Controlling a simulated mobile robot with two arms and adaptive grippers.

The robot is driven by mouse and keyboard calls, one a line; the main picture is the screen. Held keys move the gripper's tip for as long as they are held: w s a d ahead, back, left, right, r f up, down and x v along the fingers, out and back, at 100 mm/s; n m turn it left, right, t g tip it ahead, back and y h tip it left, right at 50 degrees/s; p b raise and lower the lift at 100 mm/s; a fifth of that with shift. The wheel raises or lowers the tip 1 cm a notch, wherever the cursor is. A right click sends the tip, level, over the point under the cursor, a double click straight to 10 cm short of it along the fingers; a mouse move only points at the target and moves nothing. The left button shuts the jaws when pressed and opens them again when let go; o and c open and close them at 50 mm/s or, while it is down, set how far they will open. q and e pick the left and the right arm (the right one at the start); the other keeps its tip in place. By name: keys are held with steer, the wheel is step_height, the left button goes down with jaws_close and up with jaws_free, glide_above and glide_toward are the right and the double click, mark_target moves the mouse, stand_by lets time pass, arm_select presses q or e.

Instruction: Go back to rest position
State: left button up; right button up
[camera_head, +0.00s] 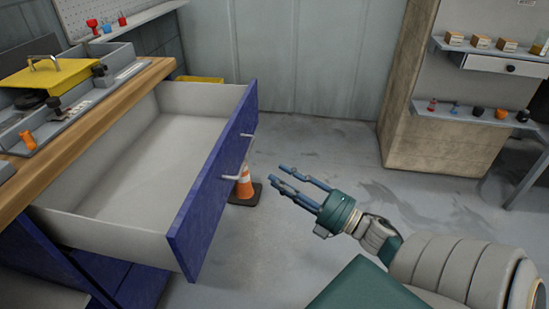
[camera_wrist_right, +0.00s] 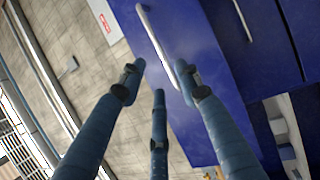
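My right gripper (camera_head: 288,180) is in the head view, with its blue fingers spread apart and nothing between them. It is to the right of the open blue drawer (camera_head: 207,195) and a little apart from its front. The drawer is pulled far out of the workbench, and its white inside is empty. In the right wrist view the three fingers of the right gripper (camera_wrist_right: 160,80) are spread, with the blue drawer front and its white handle (camera_wrist_right: 157,45) beyond them. My left gripper is in neither view.
An orange cone (camera_head: 244,184) stands on the floor behind the drawer front. The wooden workbench (camera_head: 95,122) at left bears a grey tray with a yellow lid (camera_head: 50,78). Shelves with small items (camera_head: 478,112) stand at the right.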

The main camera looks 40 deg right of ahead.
stand_by(0.5)
